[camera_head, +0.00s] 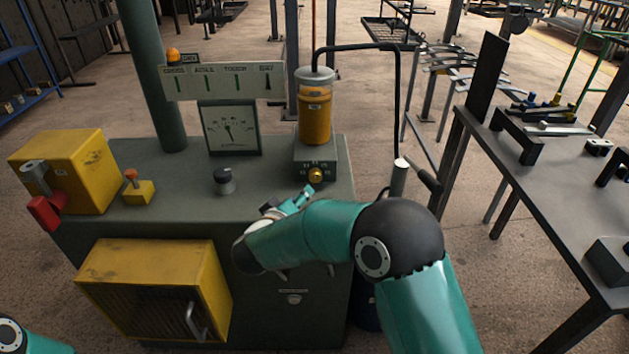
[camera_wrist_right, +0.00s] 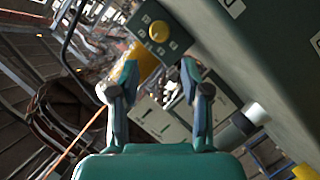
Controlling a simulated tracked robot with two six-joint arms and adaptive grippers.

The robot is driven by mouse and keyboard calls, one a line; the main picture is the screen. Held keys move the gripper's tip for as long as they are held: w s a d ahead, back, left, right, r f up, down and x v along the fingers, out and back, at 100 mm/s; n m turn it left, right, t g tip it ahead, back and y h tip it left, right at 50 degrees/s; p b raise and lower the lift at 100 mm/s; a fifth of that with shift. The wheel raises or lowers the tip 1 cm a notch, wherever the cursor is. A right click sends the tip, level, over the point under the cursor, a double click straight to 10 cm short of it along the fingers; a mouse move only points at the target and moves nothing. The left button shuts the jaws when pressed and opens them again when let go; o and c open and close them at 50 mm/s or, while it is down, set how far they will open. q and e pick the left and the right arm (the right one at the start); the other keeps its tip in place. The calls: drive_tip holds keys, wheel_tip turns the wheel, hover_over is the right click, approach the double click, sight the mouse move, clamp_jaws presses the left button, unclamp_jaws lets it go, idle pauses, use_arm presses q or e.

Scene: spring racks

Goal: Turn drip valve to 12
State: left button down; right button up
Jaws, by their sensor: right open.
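The drip valve is a round yellow knob (camera_head: 315,175) on the front of a small dark box (camera_head: 301,172) under an amber-filled cylinder (camera_head: 314,118). The knob also shows in the right wrist view (camera_wrist_right: 159,31), with pale marks around it that are too small to read. Its setting cannot be told. My right gripper (camera_wrist_right: 160,76) is open and empty, its two fingers apart, with the knob beyond the fingertips. In the head view the right gripper (camera_head: 291,201) is partly hidden by its own arm and sits below and left of the knob, apart from it. My left gripper is out of view.
The green-grey cabinet top carries a black knob (camera_head: 224,181), a dial gauge (camera_head: 231,128), an orange-topped lever (camera_head: 137,186) and a yellow box with a red handle (camera_head: 45,210). A black hose (camera_head: 397,100) arches right of the cylinder. A tool table (camera_head: 530,180) stands at right.

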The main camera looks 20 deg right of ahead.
sight(315, 179)
drive_tip(key=x, duration=1.2)
drive_tip(key=shift+d, duration=0.1)
drive_tip(key=c, duration=0.7)
drive_tip(key=shift+d, duration=0.3)
drive_tip(key=shift+c, duration=0.8)
drive_tip(key=shift+a, duration=0.25)
